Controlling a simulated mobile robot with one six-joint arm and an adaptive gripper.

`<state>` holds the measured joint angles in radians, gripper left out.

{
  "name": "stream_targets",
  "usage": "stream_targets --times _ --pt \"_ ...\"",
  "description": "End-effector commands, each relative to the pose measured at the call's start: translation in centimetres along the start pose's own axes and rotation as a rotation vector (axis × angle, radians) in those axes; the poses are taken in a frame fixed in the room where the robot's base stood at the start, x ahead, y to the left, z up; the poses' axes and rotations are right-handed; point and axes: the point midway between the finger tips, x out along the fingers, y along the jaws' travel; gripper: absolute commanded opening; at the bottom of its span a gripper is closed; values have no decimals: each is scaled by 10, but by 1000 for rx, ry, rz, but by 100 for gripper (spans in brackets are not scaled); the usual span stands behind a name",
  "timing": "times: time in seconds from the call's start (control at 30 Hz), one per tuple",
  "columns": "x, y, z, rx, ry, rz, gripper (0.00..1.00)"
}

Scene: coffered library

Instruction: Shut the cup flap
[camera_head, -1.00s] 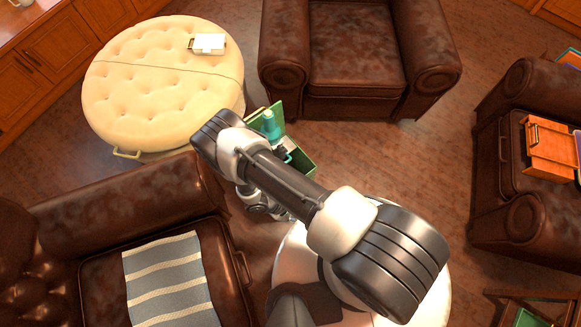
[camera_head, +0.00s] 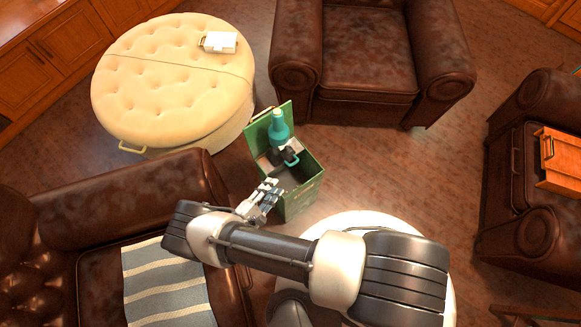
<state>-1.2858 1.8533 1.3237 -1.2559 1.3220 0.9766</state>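A green box (camera_head: 304,195) stands on the floor with its green flap (camera_head: 270,125) raised at the back left. A teal bottle (camera_head: 278,133) stands upright at the flap's side of the box. A small dark item with a teal handle, possibly a cup, is beside the bottle inside; its shape is unclear. My gripper (camera_head: 272,186) is at the left front side of the box, apart from the raised flap. Its fingers are small and partly overlapped, so whether they are parted is unclear. Whether it touches the box wall is also unclear.
A cream tufted ottoman (camera_head: 170,75) with a small white box (camera_head: 220,42) is behind at left. A brown armchair (camera_head: 368,60) is behind the green box. A brown sofa (camera_head: 180,175) is close at left, another armchair (camera_head: 510,190) at right. Floor right of the box is clear.

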Motion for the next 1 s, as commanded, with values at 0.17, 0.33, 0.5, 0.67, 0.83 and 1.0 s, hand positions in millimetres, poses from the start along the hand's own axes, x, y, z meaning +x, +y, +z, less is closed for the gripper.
stream_targets --times 0.17,0.33,0.5,0.67,0.83,1.0 --pt "43 -2 0 0 -6 -5 29" --pt "78 -2 0 1 -5 -5 29" --pt "103 -2 0 0 -3 -3 29" --pt "115 -1 0 0 -2 -2 29" --pt "118 0 0 0 0 -1 29" --pt "117 0 0 0 0 -1 28"
